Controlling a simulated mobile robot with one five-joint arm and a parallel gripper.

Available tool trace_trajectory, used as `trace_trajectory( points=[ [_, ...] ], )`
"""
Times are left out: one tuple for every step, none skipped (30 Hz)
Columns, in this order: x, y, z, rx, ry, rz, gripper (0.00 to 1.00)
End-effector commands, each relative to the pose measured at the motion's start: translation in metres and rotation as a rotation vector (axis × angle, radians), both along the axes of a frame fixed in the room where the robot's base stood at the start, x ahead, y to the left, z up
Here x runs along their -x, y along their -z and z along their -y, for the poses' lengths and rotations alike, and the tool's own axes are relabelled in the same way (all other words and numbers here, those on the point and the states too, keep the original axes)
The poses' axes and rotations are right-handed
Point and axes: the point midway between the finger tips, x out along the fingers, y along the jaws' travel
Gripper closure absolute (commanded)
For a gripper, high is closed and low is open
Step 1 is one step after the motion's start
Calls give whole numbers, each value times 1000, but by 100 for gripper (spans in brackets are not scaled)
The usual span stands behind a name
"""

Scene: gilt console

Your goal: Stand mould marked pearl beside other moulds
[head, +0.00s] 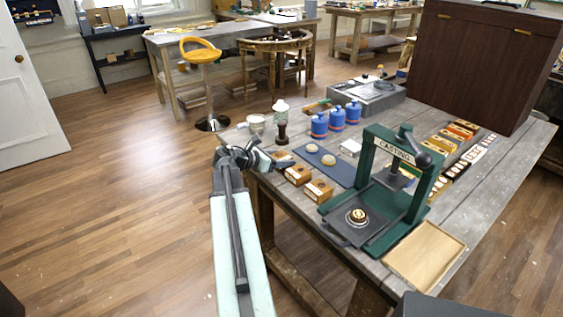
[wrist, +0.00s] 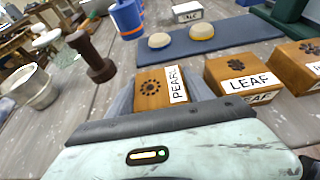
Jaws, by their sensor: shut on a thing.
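The mould marked PEARL (wrist: 151,90) is a small wooden block with a dark dotted flower on top and a white label. It also shows in the head view (head: 283,156), at the table's near left edge. My gripper (wrist: 160,98) is shut on it, with grey fingers along its sides. Whether its base touches the table is hidden. A wooden mould marked LEAF (wrist: 232,70) stands just right of it, with a gap between. Another similar mould (wrist: 298,58) is farther right. In the head view, a row of coloured, labelled blocks (head: 450,136) stands at the back right.
A green casting press (head: 375,135) stands right of the moulds, with an empty wooden tray (head: 425,252) beyond. Behind the moulds are a blue mat (head: 340,172) with two round pieces, blue canisters (head: 319,126) and a white box (wrist: 187,13). A dark wooden tool (wrist: 92,57) and cup (wrist: 34,88) stand left.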

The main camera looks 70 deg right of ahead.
Motion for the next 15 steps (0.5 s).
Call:
trace_trajectory(
  points=[
    [0, 2, 0, 0, 0, 0, 82],
    [0, 3, 0, 0, 0, 0, 82],
    [0, 4, 0, 0, 0, 0, 82],
    [0, 3, 0, 0, 0, 0, 35],
    [0, 3, 0, 0, 0, 0, 26],
    [0, 3, 0, 0, 0, 0, 18],
    [0, 3, 0, 0, 0, 0, 18],
    [0, 3, 0, 0, 0, 0, 18],
    [0, 3, 0, 0, -1, 0, 18],
    [-1, 3, 0, 0, -1, 0, 18],
    [-1, 3, 0, 0, -1, 0, 18],
    [-1, 3, 0, 0, -1, 0, 18],
    [-1, 3, 0, 0, -1, 0, 18],
    [-1, 3, 0, 0, -1, 0, 18],
    [-1, 1, 0, 0, -1, 0, 18]
  ],
)
